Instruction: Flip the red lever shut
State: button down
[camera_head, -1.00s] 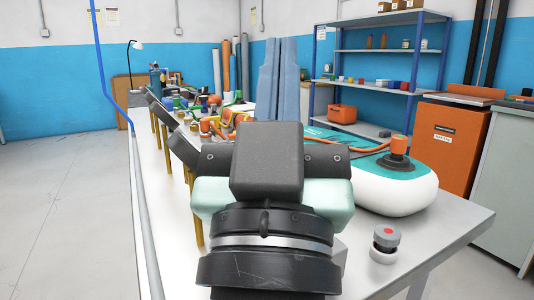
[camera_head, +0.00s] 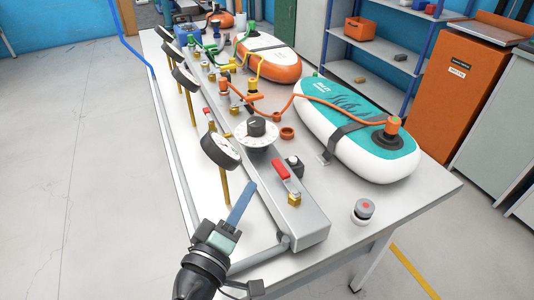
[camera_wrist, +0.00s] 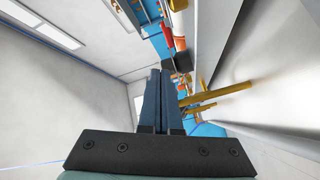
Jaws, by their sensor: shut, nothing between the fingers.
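The red lever (camera_head: 281,170) sits on a brass valve (camera_head: 294,199) at the near end of the long grey manifold. The lever slants up and to the left of the brass fitting in the head view. My gripper (camera_head: 250,186) is shut and empty, with its blue fingers together. It is left of the red lever and the manifold's near end, with a gap between fingertips and lever in the picture.
A round gauge (camera_head: 220,150) on a brass post stands just beyond my fingers. A dial (camera_head: 257,134) and a black knob (camera_head: 294,162) are near the lever. A teal-and-white board (camera_head: 330,100) lies to the right. A grey red-topped button (camera_head: 363,210) stands at the bench's near right.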

aim_at(267, 192)
jog(key=s+a+f+n+p, duration=0.2)
jog(key=s+n+p, duration=0.2)
jog(key=s+n, duration=0.1)
jog(key=shift+s+a+f+y+p, duration=0.2)
jog(key=shift+a+f+y+p, duration=0.15)
jog(key=shift+a+y, duration=0.05)
jog(key=shift+s+d+p+x, duration=0.1)
jog(key=shift+d+p+x, duration=0.3)
jog(key=shift+x, duration=1.75)
jog(key=shift+s+d+p+x, duration=0.2)
jog(key=shift+d+x, duration=0.35)
jog(key=shift+x, duration=1.6)
jog(key=shift+s+d+p+x, duration=0.1)
jog(key=shift+d+p+x, duration=0.3)
jog(key=shift+x, duration=1.75)
